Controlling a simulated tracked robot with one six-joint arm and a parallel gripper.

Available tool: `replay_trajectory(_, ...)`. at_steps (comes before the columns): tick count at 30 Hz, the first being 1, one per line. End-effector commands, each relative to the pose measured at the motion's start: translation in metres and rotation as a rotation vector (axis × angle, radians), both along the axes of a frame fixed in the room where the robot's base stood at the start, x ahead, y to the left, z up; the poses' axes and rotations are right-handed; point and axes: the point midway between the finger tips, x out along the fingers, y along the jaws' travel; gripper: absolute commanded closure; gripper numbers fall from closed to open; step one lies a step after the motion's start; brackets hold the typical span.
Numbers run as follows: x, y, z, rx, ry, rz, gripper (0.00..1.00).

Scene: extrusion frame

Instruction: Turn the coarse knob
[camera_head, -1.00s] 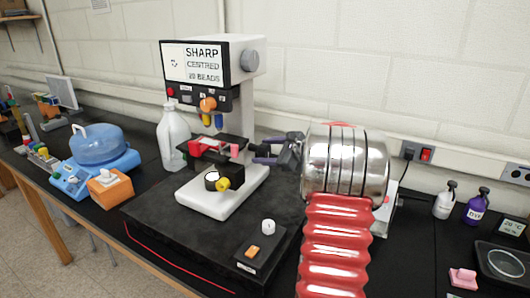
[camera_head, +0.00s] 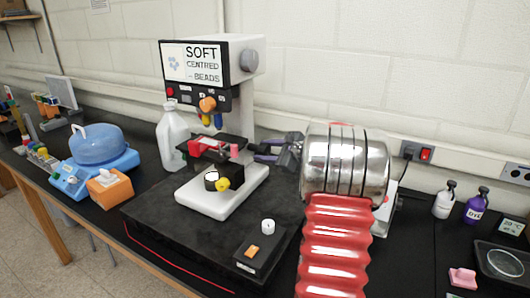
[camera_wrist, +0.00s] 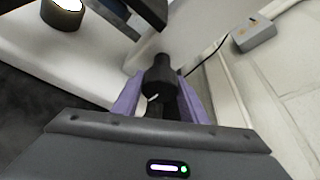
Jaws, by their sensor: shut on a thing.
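The microscope (camera_head: 245,90) stands upright on the black bench, with its screen (camera_head: 194,62) reading "SOFT", "CENTRED" and "-- BEADS". My gripper (camera_head: 264,150) reaches in from the right, beside the microscope's stage (camera_head: 218,145). In the wrist view my gripper (camera_wrist: 158,92) has its purple fingers on either side of a dark stepped knob (camera_wrist: 160,76), the coarse knob, and is shut on it. The knob's far end points away from my wrist. In the head view the knob is hidden behind the fingers and stage.
My metal and red arm covers the middle right. A white bottle (camera_head: 173,137) stands left of the microscope. A small black box (camera_head: 261,256) with a white knob and orange button lies in front. A spray bottle (camera_head: 443,200) and purple dye bottle (camera_head: 476,206) stand right.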

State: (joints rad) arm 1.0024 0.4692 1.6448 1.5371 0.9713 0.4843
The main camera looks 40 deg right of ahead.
Motion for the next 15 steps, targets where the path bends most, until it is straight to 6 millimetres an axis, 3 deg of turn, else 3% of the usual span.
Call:
replay_trajectory(11,0.0009,0.0022,-0.0003,-0.021,-0.006,0.004,0.83)
replay_trajectory(12,0.0009,0.0022,-0.0003,-0.020,-0.006,0.005,0.59)
replay_trajectory(15,0.0008,0.0019,-0.0003,-0.021,-0.006,0.004,0.52)
